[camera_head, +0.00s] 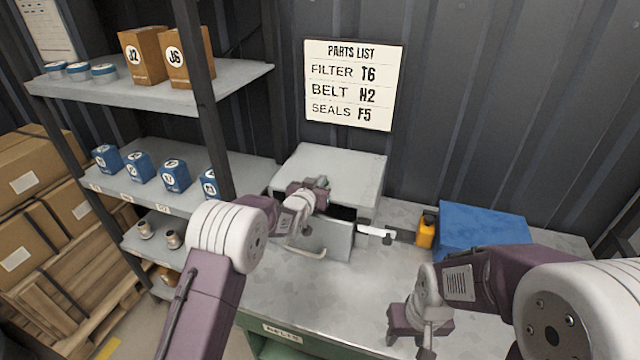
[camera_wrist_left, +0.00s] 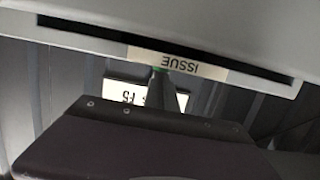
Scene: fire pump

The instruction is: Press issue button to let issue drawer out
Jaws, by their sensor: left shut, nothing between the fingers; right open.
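A grey metal cabinet (camera_head: 345,168) stands on the bench against the wall. A drawer (camera_head: 335,240) with a curved handle stands out from its front, and a dark opening shows at its top. My left gripper (camera_head: 321,184) is shut and empty at the front of the cabinet, above the drawer. In the left wrist view an upside-down ISSUE label (camera_wrist_left: 178,62) lies along a dark slot. The shut left fingers (camera_wrist_left: 166,88) reach up to it, with a small green spot at their tip. The button itself is mostly hidden. My right gripper (camera_head: 420,330) is open and empty above the bench front.
A white bar (camera_head: 376,232) sticks out beside the drawer. A shelf rack (camera_head: 150,190) with blue boxes is at the left. A parts list (camera_head: 352,85) hangs on the wall.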

